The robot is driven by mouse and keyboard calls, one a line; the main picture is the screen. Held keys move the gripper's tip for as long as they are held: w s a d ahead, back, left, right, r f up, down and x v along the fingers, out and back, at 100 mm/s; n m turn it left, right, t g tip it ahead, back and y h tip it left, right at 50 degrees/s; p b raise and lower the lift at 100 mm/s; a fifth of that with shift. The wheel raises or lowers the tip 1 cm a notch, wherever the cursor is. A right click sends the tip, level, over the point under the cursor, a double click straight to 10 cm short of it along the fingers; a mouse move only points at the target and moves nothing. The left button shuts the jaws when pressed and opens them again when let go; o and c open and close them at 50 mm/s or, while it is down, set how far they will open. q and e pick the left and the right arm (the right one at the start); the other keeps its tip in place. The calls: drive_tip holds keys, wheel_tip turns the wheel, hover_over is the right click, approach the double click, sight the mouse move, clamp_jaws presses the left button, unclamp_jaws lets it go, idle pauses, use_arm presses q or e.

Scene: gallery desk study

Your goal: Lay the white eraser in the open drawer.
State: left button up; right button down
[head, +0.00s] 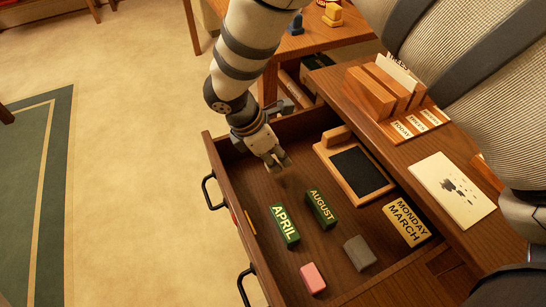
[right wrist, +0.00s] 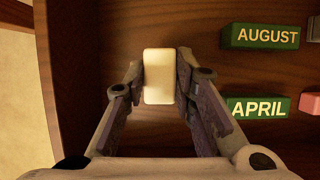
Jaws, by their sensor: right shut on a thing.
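The white eraser (right wrist: 159,76) is upright in the right wrist view, between the two fingers of my right gripper (right wrist: 160,85). The gripper is shut on it. In the head view my right gripper (head: 276,162) points down over the back left part of the open drawer (head: 255,181), and the eraser cannot be made out there. The dark wooden drawer floor lies beneath it. I cannot tell the exact gap between eraser and floor. My left gripper is not in view.
The drawer holds green APRIL (head: 284,226) and AUGUST (head: 321,209) blocks, a pink block (head: 313,278), a grey block (head: 360,253), a yellow MONDAY MARCH block (head: 407,220) and a framed slate (head: 355,170). Bare floor surrounds the gripper. The desk top (head: 395,147) borders the right.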

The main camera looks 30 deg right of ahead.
drive_tip(key=shift+w+d+f, duration=0.15)
drive_tip(key=shift+w+f, duration=0.15)
drive_tip(key=shift+f, duration=0.1)
drive_tip(key=shift+w+d+f+b, duration=0.1)
drive_tip(key=shift+w+f+b, duration=0.05)
drive_tip(key=shift+f, duration=0.75)
drive_tip(key=shift+w+d+f+b, duration=0.1)
drive_tip(key=shift+w+f+b, duration=0.05)
drive_tip(key=shift+f, duration=0.7)
drive_tip(key=shift+f, duration=0.25)
drive_tip(key=c, duration=1.3)
unclamp_jaws()
drive_tip(key=shift+c, duration=0.2)
